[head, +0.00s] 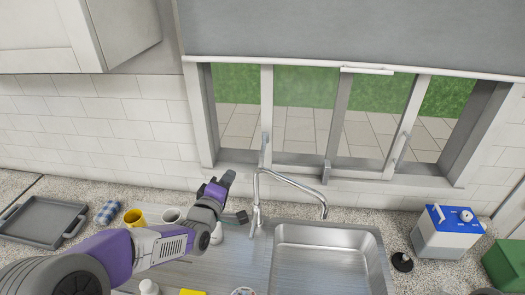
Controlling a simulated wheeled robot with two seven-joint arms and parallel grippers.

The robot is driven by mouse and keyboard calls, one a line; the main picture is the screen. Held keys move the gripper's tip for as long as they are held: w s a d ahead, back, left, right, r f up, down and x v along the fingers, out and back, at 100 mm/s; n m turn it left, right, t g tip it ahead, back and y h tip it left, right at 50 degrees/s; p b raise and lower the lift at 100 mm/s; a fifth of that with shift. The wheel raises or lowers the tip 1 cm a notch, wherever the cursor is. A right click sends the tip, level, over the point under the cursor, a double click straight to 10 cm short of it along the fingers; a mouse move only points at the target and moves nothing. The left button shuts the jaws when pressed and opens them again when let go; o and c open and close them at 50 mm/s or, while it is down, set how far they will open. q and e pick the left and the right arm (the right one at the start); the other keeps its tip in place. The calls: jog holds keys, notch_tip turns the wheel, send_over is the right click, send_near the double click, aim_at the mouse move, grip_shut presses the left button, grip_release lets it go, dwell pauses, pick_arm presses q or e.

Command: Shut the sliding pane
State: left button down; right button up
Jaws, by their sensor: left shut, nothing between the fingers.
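The window (300,165) is set in the tiled wall behind the sink, with pale frame posts and a view of paving and grass. A pale upright stile with a handle (265,150) stands left of its middle, and another slanted stile with a handle (402,150) stands to the right. Spaces show between these stiles and the outer frame on both sides; I cannot tell which hold glass. My left gripper (226,181) is shut and empty, over the counter below the window's left part, apart from the stiles in the picture. My right gripper is not in view.
The faucet (290,182) and sink (325,260) lie below the window, right of my left gripper. A blue-white box (446,232) stands right. A blind (350,30) hangs above.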

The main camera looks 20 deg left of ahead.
pick_arm(q)
jog(key=w+d+f+p, duration=0.1)
jog(key=w+d+p, duration=0.1)
jog(key=w, duration=0.8)
jog(key=shift+d+p, duration=0.3)
jog(key=shift+p, duration=0.55)
